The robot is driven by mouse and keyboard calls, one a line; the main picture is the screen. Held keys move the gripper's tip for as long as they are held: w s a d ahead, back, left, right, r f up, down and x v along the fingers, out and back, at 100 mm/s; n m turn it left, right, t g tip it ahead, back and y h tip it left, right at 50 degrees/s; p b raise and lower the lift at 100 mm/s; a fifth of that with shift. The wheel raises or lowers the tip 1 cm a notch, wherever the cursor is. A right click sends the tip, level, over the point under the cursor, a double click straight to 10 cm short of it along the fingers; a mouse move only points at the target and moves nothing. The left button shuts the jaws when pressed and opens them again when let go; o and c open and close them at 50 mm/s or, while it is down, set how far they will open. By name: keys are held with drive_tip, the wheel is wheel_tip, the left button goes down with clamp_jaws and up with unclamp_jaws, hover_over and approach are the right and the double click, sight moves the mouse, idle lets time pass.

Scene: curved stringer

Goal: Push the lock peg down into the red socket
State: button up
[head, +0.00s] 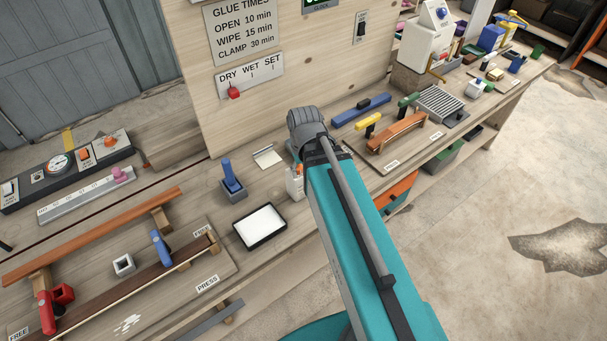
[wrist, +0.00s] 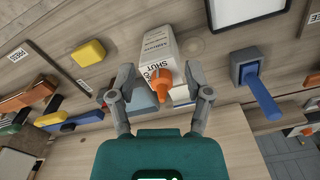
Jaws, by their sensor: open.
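In the head view, a red upright peg (head: 47,312) stands at the far left of the bench by the FREE label. A small red socket (head: 63,293) sits beside it, apparently empty. A blue peg (head: 231,176) leans in a grey socket (head: 233,190) near the bench middle; it also shows in the wrist view (wrist: 262,95). Another blue peg (head: 161,249) is on the curved strip. In the wrist view, my gripper (wrist: 158,80) is open, its fingers either side of a white bottle's orange nozzle (wrist: 158,84). Contact cannot be told.
The white bottle (head: 294,184) stands beside a black-rimmed white tray (head: 260,226). An empty grey socket (head: 123,265) lies between the wooden strips at left. A yellow block (wrist: 88,53) and a long orange-brown curved piece (head: 397,131) lie on the other side.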

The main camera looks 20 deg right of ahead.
drive_tip(key=shift+s+a, duration=0.4)
drive_tip(key=shift+s, duration=0.45)
drive_tip(key=shift+o, duration=0.5)
drive_tip(key=w+d+m, duration=0.7)
drive_tip(key=w, duration=0.4)
drive_tip(key=w+d+m, duration=0.7)
drive_tip(key=w, duration=0.3)
drive_tip(key=shift+w+r+p, duration=0.3)
drive_tip(key=shift+w+p, duration=0.05)
drive_tip(key=shift+f, duration=0.15)
